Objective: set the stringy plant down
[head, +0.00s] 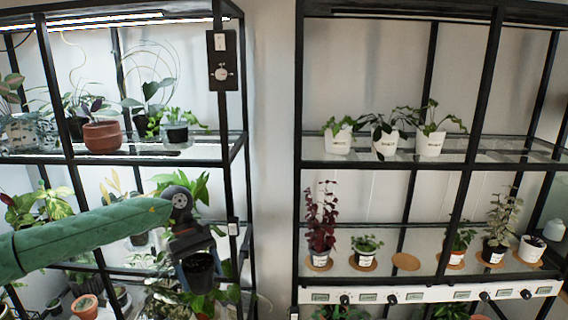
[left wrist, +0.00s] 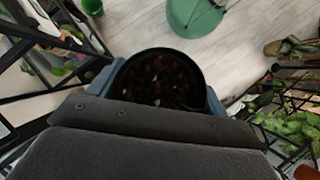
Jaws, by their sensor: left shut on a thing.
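My left gripper (head: 199,258) is shut on a black pot (head: 202,275), held in front of the left rack. In the left wrist view, the dark pot (left wrist: 162,78) sits between the blue-grey fingers of the gripper (left wrist: 162,92), with dark brown clumpy soil inside. Leaves lie close around the pot in the head view, and I cannot tell which of them belong to it. No trailing strings can be made out. A bare round cork coaster (head: 406,261) lies on the lower shelf of the right rack. My right gripper is not in view.
The coaster lies between a small green plant (head: 367,246) and another potted plant (head: 459,240). A dark red plant (head: 321,222) stands further left. A black rack post (head: 299,150) and a white labelled rail (head: 430,295) border that shelf. Three white pots (head: 386,146) stand above.

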